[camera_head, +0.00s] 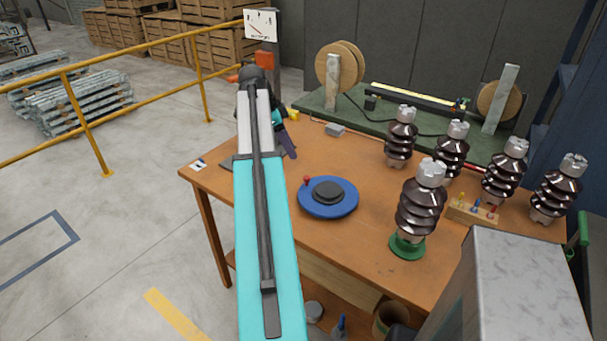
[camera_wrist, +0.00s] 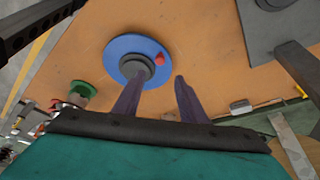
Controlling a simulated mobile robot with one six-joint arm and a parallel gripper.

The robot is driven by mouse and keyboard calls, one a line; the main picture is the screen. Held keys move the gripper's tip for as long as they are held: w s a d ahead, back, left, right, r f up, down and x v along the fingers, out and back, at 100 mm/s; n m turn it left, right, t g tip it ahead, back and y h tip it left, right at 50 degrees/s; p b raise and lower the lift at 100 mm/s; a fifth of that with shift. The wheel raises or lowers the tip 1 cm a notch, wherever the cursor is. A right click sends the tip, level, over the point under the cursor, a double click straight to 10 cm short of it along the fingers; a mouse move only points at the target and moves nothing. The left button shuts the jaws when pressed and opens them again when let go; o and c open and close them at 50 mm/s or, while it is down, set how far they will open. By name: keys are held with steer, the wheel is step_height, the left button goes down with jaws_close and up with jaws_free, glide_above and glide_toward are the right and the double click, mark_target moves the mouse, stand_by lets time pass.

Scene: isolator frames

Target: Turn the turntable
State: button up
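The turntable (camera_head: 330,211) is a round blue disc lying on the wooden table, with a dark raised centre (camera_head: 327,191) and a red knob (camera_head: 307,180) near its rim. In the wrist view the turntable (camera_wrist: 117,58) is in the upper middle, with its red knob (camera_wrist: 160,58) at the right side. My gripper (camera_wrist: 164,82) is open and empty, its two dark fingers apart. The left finger overlaps the disc's lower edge in this view, and the knob appears beyond the gap. In the head view, one dark finger shows left of and behind the turntable; my arm hides much of the gripper.
A ribbed brown insulator (camera_head: 418,207) stands on a green base (camera_head: 407,246) right of the turntable. Several more insulators stand behind it. A small wooden block with coloured pegs (camera_head: 470,211) lies at the right. The table (camera_head: 350,246) is bare around the turntable.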

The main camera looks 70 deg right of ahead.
mark_target(306, 178)
steer(key=shift+p+x, duration=1.65)
steer(key=shift+x, duration=4.8)
steer(key=shift+w, duration=0.1)
jaws_close()
steer(key=shift+a, duration=0.15)
